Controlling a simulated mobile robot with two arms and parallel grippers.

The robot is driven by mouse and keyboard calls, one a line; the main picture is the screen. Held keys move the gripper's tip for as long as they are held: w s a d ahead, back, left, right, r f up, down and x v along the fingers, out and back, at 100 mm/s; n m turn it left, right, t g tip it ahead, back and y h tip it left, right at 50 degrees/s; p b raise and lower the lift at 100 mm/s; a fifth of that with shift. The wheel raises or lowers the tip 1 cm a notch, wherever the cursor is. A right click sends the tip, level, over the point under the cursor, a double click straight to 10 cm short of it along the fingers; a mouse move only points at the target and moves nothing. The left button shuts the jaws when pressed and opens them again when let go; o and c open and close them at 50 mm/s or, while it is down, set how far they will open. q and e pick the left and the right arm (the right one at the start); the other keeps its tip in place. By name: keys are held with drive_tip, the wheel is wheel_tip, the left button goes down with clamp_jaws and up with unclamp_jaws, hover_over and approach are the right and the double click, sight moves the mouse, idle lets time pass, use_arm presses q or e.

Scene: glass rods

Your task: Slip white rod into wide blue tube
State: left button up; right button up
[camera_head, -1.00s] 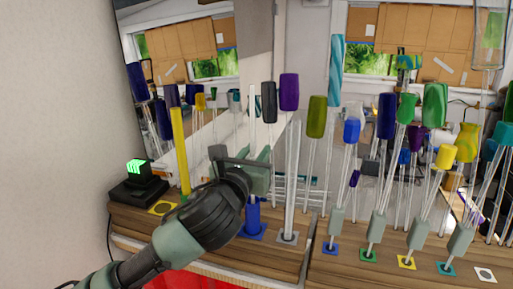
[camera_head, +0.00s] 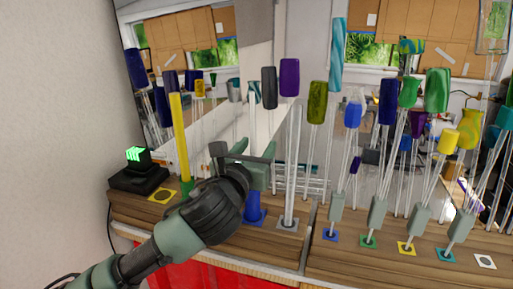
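The white rod (camera_head: 252,125) stands upright at the centre-left. Its upper part shows above my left gripper (camera_head: 258,174), which appears shut on it. The blue tube (camera_head: 253,208) stands on a blue square on the wooden bench, directly below the gripper. The gripper hides the tube's mouth and the rod's lower end, so I cannot tell whether the rod is inside. My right gripper is not in view.
A yellow rod (camera_head: 180,140) stands left of the gripper, beside a black box with a green display (camera_head: 138,170). A purple-topped glass rod (camera_head: 289,80) stands close on the right. Several colour-topped rods crowd the right side. A mirror behind repeats the rods.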

use_arm(q)
drive_tip(key=b+v, duration=0.2)
drive_tip(key=v, duration=0.6)
drive_tip(key=shift+w+d, duration=0.1)
idle(0.6)
